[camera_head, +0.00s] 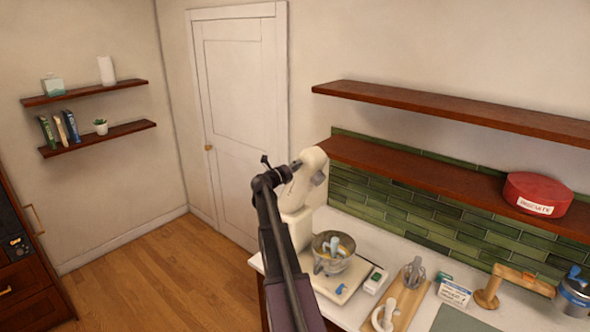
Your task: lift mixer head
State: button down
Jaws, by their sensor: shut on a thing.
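The cream stand mixer stands at the left end of the white counter. Its mixer head (311,163) is tilted up, well above the metal bowl (336,266). The mixer's column (298,225) is partly hidden behind my dark arm. My gripper (292,169) is at the left side of the raised head and shut on it. The fingers are small and partly hidden, so the exact contact is unclear. The bowl sits on the mixer's base (350,290), with a pale blue-grey tool in it.
A wooden board (408,300) with mixer attachments lies right of the mixer.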

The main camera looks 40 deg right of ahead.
jog(key=shift+w, duration=0.1)
jog(key=shift+c, duration=0.8)
grip_release()
jog(key=shift+a, duration=0.1)
jog(key=shift+a, duration=0.1)
jog(key=s+a, duration=0.1)
jog(key=a, duration=1)
jog(key=shift+a, duration=0.35)
jog(key=shift+s, duration=0.1)
